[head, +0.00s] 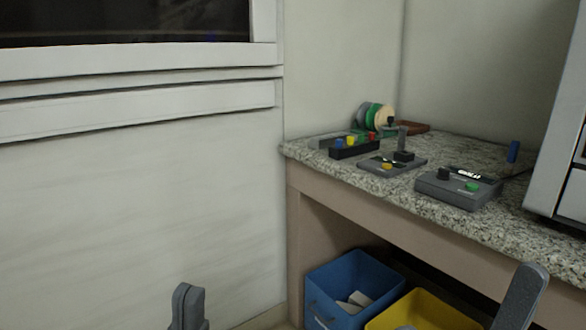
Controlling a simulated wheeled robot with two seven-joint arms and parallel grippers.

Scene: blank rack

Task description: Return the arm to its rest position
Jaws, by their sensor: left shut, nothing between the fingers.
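My left gripper (188,305) shows at the bottom edge, left of centre. Its two dark grey fingers point up and lie together, shut and empty, in front of the pale wall and clear of the bench. A grey, rounded bar of mine (521,294) rises at the lower right, in front of the bench. It appears to belong to my right arm; whether its gripper is open or shut does not show. The rest of both arms is below the picture.
A speckled stone bench top (400,192) at the right holds a grey device (455,195), a flat grey device (375,169), a block with coloured knobs (352,151) and several tape rolls (375,115). Below stand a blue bin (322,305) and a yellow bin (425,308).

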